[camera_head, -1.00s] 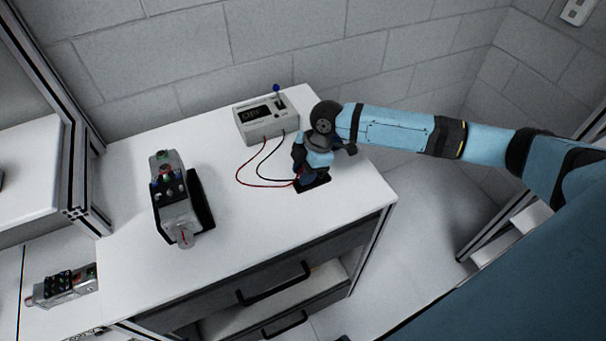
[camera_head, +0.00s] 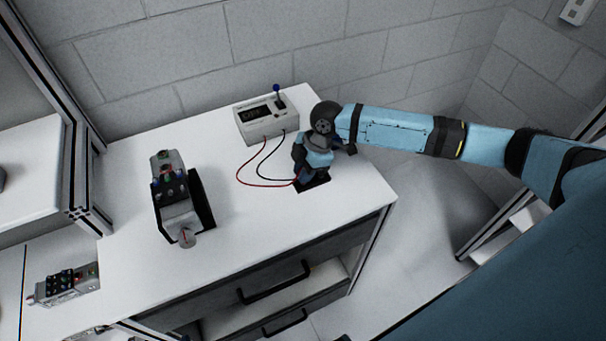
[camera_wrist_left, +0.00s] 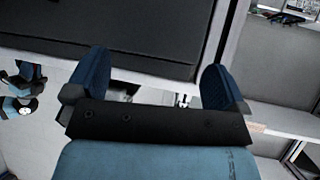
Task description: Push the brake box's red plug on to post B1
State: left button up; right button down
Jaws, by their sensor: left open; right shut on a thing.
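The brake box (camera_head: 266,120) is a pale grey case with a dark display and a blue-tipped lever, at the back of the white worktop. A red lead (camera_head: 262,186) and a black lead run from its front to my right gripper (camera_head: 302,180). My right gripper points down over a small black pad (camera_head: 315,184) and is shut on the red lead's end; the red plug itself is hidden. The grey motor unit (camera_head: 178,212), with coloured posts on top, sits in a black cradle to the left; post B1's label is unreadable. My left gripper (camera_wrist_left: 153,85) is open and empty.
A second grey unit (camera_head: 64,284) with black posts lies on a lower surface at the left. The worktop (camera_head: 240,235) is clear between the motor unit and the pad. Drawers with black handles (camera_head: 275,285) are below the front edge. A block wall stands behind.

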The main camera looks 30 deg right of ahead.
jog(key=shift+r, duration=0.1)
jog(key=shift+r+p, duration=2.5)
jog(key=shift+p, duration=0.05)
jog(key=shift+a, duration=0.1)
